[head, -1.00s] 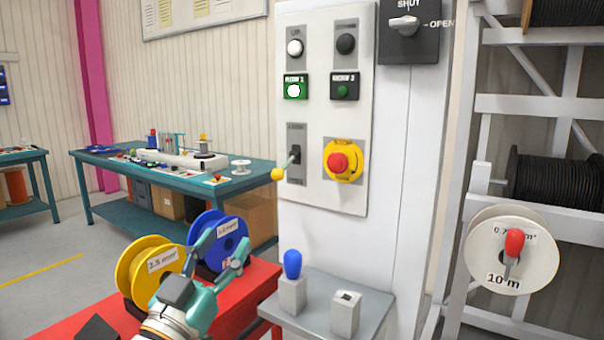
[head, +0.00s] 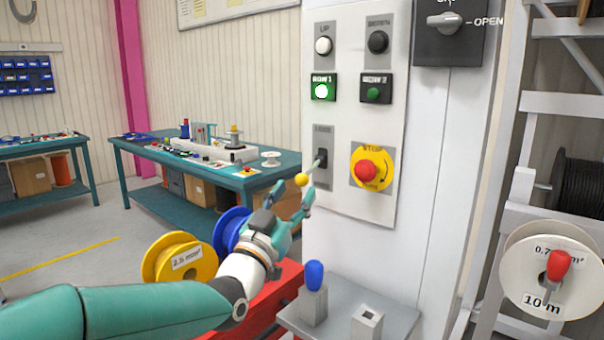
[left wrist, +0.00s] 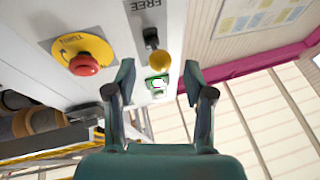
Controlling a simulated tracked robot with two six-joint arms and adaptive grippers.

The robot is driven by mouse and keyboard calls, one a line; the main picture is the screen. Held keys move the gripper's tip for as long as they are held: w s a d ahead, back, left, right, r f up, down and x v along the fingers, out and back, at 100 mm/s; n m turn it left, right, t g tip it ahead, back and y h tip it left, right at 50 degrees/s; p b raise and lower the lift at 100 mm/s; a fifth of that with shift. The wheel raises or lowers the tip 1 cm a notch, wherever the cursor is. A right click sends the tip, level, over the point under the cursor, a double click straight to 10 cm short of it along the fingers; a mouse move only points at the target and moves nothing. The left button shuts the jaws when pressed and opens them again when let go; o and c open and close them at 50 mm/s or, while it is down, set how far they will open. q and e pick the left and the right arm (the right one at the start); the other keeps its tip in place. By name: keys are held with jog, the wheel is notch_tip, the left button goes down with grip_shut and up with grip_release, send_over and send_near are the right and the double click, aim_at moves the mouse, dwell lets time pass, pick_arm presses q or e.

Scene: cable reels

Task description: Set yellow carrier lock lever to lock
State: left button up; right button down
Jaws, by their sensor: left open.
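The lock lever, with a yellow ball knob (head: 301,179) on a pale stem, juts from a grey plate (head: 325,175) on the white control panel. In the head view its stem slants down and left from the slot. My left gripper (head: 292,194) is open and empty, close by the knob. In the left wrist view the knob (left wrist: 160,62) shows in the gap between the open fingertips (left wrist: 160,75); contact cannot be told. "FREE" reads upside down on the plate there. My right gripper is in neither view.
A yellow-ringed red stop button (head: 370,171) is right of the lever. Lit and dark buttons sit above. Below, a grey shelf (head: 385,305) holds a blue-knobbed lever (head: 314,275). Yellow (head: 180,258) and blue (head: 228,229) reels stand behind my left arm.

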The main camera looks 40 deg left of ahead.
aim_at(303, 176)
pick_arm(q)
jog(key=shift+p+x, duration=0.45)
jog(key=shift+x, duration=1.9)
grip_shut()
